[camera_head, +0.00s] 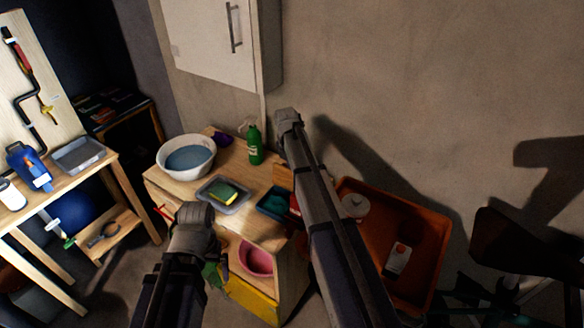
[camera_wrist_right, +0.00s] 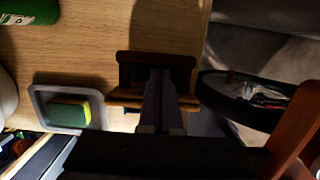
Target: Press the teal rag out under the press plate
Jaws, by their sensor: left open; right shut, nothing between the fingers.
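A teal cloth-like shape, likely the teal rag (camera_head: 275,203), lies in a small dark teal tray on the wooden counter, partly hidden by my right arm. A brown wooden piece (camera_head: 284,176), likely part of the press, stands behind it. In the right wrist view the dark reddish-brown press part (camera_wrist_right: 128,70) lies below my right gripper (camera_wrist_right: 160,100), which is shut and empty. Contact there cannot be told, and the rag is not visible in that view. My left gripper (camera_head: 195,222) is open at the counter's front; its fingertips are hard to make out.
The counter holds a white basin of water (camera_head: 187,160), a grey tray (camera_head: 205,197) with a sponge (camera_head: 224,192), a green bottle (camera_head: 255,147) and a purple cloth (camera_head: 222,138). An orange tray (camera_head: 430,262) stands right. A pink bowl (camera_head: 256,258) sits below the counter.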

